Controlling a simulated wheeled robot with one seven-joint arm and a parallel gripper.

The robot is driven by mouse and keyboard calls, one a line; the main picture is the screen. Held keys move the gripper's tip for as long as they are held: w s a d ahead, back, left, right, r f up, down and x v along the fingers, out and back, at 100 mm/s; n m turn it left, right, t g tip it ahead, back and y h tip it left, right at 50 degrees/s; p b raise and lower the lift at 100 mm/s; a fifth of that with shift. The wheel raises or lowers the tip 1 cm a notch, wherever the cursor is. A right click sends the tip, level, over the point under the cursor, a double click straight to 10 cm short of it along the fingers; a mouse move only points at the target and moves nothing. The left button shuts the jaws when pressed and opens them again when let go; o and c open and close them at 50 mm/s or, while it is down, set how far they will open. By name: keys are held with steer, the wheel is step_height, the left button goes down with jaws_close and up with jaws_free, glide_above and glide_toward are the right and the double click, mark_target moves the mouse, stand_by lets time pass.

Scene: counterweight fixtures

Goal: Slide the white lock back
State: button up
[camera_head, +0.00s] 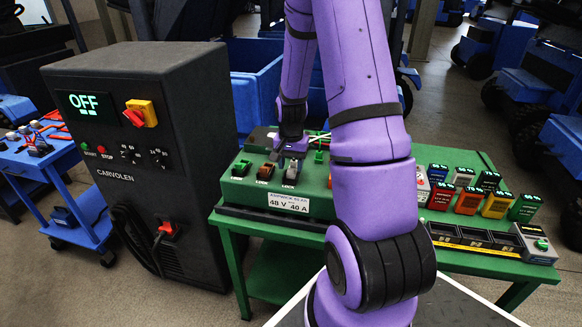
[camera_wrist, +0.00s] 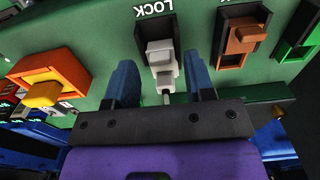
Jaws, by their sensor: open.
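The white lock (camera_wrist: 160,58) is a small pale lever in a dark slot under a "LOCK" label on the green panel. It also shows in the head view (camera_head: 291,174), on the green box below my gripper (camera_head: 290,152). In the wrist view, my gripper (camera_wrist: 162,78) is open, with one blue finger on each side of the white lock. Gaps show between the fingers and the lever. A brown lock (camera_wrist: 241,40) sits in its own slot to the right, outside the fingers.
In the wrist view, a green switch (camera_wrist: 302,42) lies far right and an orange-and-yellow connector (camera_wrist: 45,82) lies left. A black cabinet (camera_head: 165,75) reading "OFF" stands left of the green table (camera_head: 290,229). Several coloured battery blocks (camera_head: 468,200) stand right of my arm.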

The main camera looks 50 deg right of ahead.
steer(key=shift+f, duration=0.65)
steer(key=shift+c, duration=0.5)
jaws_close()
steer(key=shift+s+a, duration=0.45)
steer(key=shift+a, duration=0.35)
steer(key=shift+o, duration=0.5)
jaws_free()
step_height(320, 180, up, 11)
